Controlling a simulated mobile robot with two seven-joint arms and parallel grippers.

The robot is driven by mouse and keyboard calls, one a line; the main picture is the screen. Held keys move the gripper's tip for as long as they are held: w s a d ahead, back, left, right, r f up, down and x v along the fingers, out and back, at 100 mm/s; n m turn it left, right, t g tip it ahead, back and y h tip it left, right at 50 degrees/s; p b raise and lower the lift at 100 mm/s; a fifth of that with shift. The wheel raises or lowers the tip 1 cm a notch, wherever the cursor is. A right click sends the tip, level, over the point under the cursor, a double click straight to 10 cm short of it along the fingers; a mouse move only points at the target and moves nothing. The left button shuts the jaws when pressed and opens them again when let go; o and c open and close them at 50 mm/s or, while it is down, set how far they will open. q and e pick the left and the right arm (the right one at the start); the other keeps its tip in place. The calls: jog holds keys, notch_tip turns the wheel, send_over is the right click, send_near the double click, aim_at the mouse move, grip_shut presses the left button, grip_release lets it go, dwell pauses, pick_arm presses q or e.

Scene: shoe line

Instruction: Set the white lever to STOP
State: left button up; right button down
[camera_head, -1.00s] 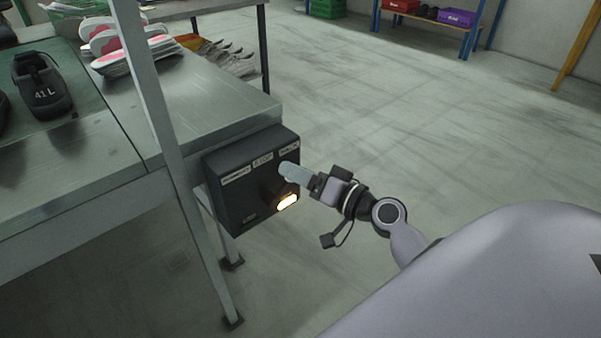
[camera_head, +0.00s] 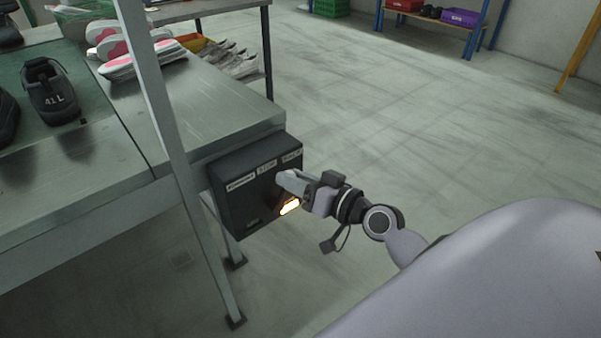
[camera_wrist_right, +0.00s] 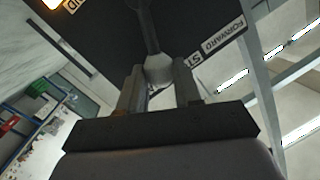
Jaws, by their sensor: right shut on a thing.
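The black control box (camera_head: 232,205) hangs at the corner of the metal table. Its top edge carries several white labels; one reads STOP (camera_head: 267,165), with FORWARD (camera_head: 240,182) to its left. My right gripper (camera_head: 285,179) is at the box's front, below and between STOP and the right-hand label. In the right wrist view it is shut on the white lever's knob (camera_wrist_right: 158,69), which sits between both fingers. The dark lever stem runs up from the knob. The knob is beside the partly hidden STOP label there. In the head view my fingers hide the lever. My left gripper is not in view.
An orange light (camera_head: 290,206) glows on the box below my gripper. A metal post (camera_head: 163,110) stands left of the box. The table (camera_head: 205,110) holds a dark shoe (camera_head: 50,92) and pink-and-white insoles (camera_head: 140,60). The floor to the right is clear.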

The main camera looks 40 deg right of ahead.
jog(key=a+n+p, duration=0.1)
jog(key=a+r+n+p, duration=0.1)
jog(key=p, duration=0.1)
jog(key=shift+s+n+g+h, duration=0.1)
jog(key=shift+n+g+h, duration=0.2)
jog(key=shift+a+n+p, duration=0.35)
jog(key=shift+n+p, duration=0.05)
jog(key=shift+p, duration=0.45)
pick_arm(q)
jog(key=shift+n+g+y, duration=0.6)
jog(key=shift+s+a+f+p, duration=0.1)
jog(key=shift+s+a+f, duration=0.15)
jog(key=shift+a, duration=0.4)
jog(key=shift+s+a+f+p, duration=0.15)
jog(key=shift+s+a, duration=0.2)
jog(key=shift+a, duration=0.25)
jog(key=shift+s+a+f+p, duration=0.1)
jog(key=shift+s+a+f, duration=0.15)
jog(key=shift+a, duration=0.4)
pick_arm(e)
jog(key=shift+a+f+n, duration=0.1)
jog(key=shift+a+n, duration=0.15)
jog(key=shift+n, duration=0.05)
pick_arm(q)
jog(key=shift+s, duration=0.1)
pick_arm(e)
jog(key=c, duration=0.8)
grip_release()
jog(key=shift+s, duration=0.1)
